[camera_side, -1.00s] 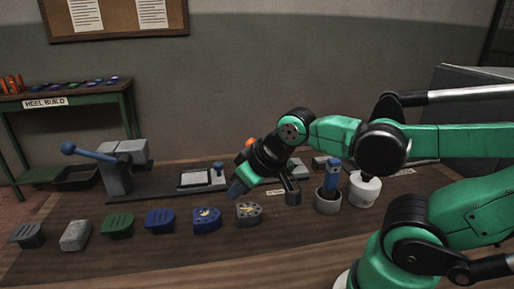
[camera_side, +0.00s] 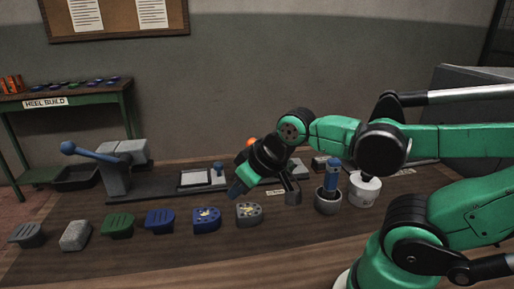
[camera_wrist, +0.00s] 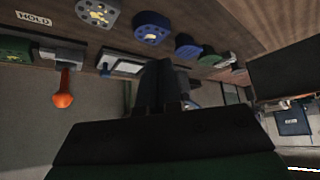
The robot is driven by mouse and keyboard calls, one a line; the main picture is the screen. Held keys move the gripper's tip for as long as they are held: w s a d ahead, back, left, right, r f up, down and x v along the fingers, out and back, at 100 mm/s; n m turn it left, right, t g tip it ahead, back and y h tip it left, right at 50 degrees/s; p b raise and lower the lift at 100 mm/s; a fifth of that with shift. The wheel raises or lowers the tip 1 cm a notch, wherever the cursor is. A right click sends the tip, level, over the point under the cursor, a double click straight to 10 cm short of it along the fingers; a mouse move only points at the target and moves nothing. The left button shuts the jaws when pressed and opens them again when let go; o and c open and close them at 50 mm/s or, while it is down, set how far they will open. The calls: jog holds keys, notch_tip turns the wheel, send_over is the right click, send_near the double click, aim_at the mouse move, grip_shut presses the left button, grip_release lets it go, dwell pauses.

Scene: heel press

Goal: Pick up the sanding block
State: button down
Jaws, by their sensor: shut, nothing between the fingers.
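No piece is clearly marked as the sanding block. A pale grey, rough-looking block (camera_side: 75,236), second from the left in the front row on the bench, looks most like it, but I cannot be sure. My gripper (camera_side: 237,188) hangs above the bench, pointing down and left, just behind the grey piece with yellow marks (camera_side: 249,214). It is well to the right of the pale block. In the wrist view my gripper (camera_wrist: 163,84) shows its dark fingers together with nothing between them.
The row also holds a dark grey piece (camera_side: 27,235), a green one (camera_side: 118,225), a blue one (camera_side: 160,221) and a blue one with yellow marks (camera_side: 206,219). A blue-handled press (camera_side: 115,165) stands behind. A grey cup (camera_side: 327,205) and a white tub (camera_side: 364,191) stand right.

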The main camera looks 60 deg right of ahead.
grip_release()
